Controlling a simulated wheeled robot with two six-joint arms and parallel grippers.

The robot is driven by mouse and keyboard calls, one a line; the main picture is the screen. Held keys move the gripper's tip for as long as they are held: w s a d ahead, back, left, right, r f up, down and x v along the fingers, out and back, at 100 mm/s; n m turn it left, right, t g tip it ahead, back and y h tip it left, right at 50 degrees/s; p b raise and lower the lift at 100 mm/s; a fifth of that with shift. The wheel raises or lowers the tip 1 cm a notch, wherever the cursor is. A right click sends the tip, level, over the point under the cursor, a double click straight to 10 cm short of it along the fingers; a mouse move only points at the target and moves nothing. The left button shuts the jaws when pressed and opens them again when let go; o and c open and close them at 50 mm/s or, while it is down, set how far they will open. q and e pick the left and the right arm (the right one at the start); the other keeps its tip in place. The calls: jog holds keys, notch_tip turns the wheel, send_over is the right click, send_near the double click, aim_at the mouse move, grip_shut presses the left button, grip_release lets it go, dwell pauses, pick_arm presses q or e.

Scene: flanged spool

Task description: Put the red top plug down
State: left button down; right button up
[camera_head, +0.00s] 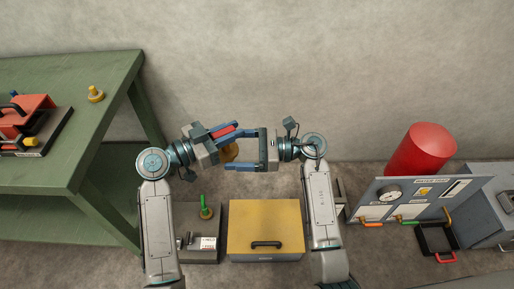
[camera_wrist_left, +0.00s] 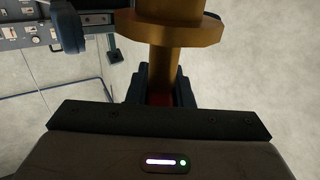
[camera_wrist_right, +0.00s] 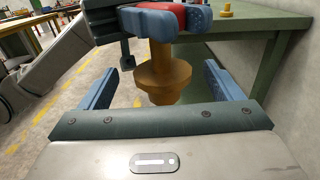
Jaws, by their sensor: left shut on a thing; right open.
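My left gripper (camera_head: 222,132) is shut on the red top plug (camera_head: 224,131), which shows between its blue fingers. A brass flanged spool (camera_head: 230,153) hangs below the plug; whether the two are joined I cannot tell. In the left wrist view the brass spool (camera_wrist_left: 178,32) fills the top middle, with a sliver of red (camera_wrist_left: 160,98) at the fingers. My right gripper (camera_head: 232,151) is open. In the right wrist view the spool (camera_wrist_right: 162,72) stands upright between its spread fingers, with gaps on both sides, and the red plug (camera_wrist_right: 172,14) is above.
A green table (camera_head: 70,125) at left carries a small brass piece (camera_head: 96,94) and a red device (camera_head: 28,115). A gauge panel (camera_head: 400,205) and red cylinder (camera_head: 422,152) are at right.

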aim_at(230, 149)
jog(key=shift+w+a, duration=0.15)
jog(key=shift+a, duration=1.5)
jog(key=c, duration=1.3)
pick_arm(q)
jog(key=c, duration=1.2)
grip_release()
pick_arm(e)
jog(key=shift+c, duration=0.4)
pick_arm(q)
jog(key=shift+a, duration=0.1)
